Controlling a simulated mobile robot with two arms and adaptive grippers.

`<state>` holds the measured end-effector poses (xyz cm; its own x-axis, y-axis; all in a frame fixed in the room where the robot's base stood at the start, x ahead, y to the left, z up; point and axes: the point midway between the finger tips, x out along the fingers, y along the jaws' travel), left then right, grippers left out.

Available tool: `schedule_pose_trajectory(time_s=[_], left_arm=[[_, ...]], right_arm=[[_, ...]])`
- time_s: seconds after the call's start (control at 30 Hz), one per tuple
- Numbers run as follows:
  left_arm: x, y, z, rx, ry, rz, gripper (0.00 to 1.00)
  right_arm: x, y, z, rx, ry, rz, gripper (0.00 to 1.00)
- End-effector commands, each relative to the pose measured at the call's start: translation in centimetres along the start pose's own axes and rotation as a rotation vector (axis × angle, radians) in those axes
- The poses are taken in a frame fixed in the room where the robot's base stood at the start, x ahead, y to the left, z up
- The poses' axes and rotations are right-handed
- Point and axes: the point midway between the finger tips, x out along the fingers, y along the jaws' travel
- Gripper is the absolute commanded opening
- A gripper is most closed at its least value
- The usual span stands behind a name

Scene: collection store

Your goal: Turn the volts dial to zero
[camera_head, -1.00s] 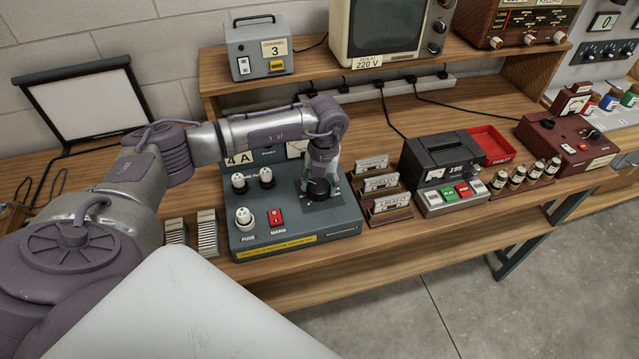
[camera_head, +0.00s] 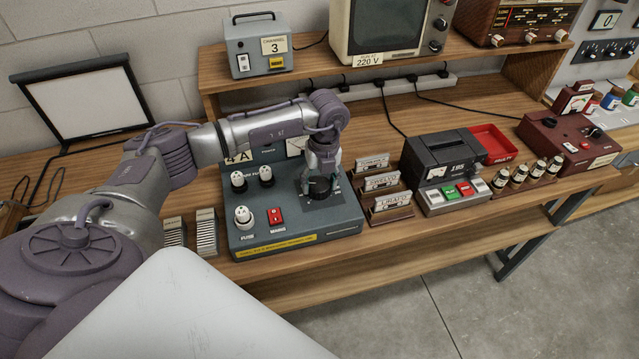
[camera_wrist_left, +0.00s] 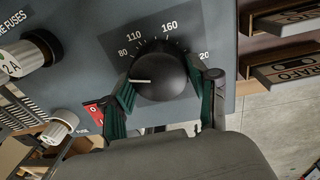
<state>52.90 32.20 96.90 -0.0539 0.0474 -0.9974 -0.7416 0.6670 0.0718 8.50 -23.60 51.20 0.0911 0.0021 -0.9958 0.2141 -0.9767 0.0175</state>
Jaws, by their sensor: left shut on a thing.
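The volts dial (camera_head: 319,187) is a round black knob on the sloping front of a grey-blue supply box (camera_head: 345,222). In the left wrist view the dial (camera_wrist_left: 160,76) has a white pointer line pointing left, just below the 80 mark. The scale shows 80, 110, 160 and a partly cut-off number at right; no zero mark is visible there. My left gripper (camera_wrist_left: 166,98) is shut on the dial, with one green-padded finger on each side. In the head view my left gripper (camera_head: 321,176) reaches down over the dial. My right gripper is not in view.
White fuse holders (camera_head: 239,181) and a red mains switch (camera_head: 275,216) sit left of the dial on the same box. A shelf with a television (camera_head: 385,30) is behind.

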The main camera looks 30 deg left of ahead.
Motion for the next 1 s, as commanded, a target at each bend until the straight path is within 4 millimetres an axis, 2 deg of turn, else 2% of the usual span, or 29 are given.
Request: schedule_pose_trajectory(time_s=[0.6,1.0], left_arm=[[-0.14,-0.08,0.15,-0.585,0.043,-0.002,0.25],[-0.20,-0.06,0.24,-0.888,0.063,-0.002,0.25]], right_arm=[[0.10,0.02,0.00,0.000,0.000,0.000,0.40],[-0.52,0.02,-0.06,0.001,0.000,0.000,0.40]])
